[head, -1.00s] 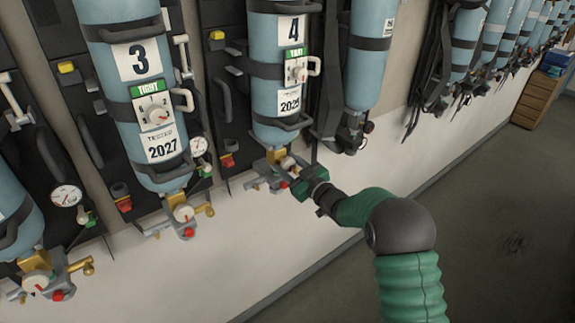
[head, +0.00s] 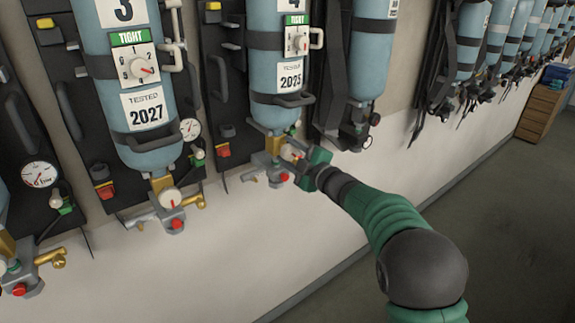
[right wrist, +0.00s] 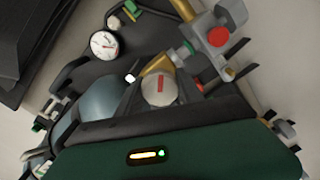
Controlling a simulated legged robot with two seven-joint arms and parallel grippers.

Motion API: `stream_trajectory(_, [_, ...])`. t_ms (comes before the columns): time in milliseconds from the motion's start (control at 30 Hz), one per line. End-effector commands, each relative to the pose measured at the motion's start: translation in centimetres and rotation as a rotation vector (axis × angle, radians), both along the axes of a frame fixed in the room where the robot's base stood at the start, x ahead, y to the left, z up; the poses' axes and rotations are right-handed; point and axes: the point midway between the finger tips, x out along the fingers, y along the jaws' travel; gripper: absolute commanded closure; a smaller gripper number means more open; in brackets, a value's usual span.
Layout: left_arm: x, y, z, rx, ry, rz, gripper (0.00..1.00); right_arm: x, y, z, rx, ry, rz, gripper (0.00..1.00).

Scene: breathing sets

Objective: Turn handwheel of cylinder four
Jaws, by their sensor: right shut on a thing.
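Cylinder four (head: 277,62) is a light blue cylinder hanging upright on the wall, its number label cut by the top edge of the head view. Its handwheel (head: 291,152) is a pale round knob with a red mark, at the valve below the cylinder. It also shows in the right wrist view (right wrist: 159,89), between the dark fingers. My right gripper (head: 299,160) is shut on the handwheel, reaching in from the right. The gripper partly hides the valve. My left gripper is not in view.
Cylinder three (head: 126,75) hangs to the left with its own handwheel (head: 171,198) below. A pressure gauge (head: 190,129) sits between them. More cylinders (head: 466,38) line the wall to the right. A wooden drawer unit (head: 541,108) stands far right. The floor (head: 470,230) is clear.

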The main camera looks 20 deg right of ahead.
Motion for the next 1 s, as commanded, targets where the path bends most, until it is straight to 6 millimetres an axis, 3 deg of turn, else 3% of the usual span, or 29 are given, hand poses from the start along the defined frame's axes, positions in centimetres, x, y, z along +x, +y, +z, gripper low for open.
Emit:
stream_trajectory(33, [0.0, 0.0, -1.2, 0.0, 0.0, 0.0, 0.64, 0.0, -0.2, -1.0, -0.035, -0.005, -0.004, 0.96])
stream_trajectory(300, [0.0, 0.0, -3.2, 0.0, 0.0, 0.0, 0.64, 0.0, -0.2, -0.8, -0.183, -0.056, -0.006, 0.97])
stream_trajectory(1000, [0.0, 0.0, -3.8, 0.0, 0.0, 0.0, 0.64, 0.0, -0.2, -0.7, -0.251, -0.078, -0.004, 0.97])
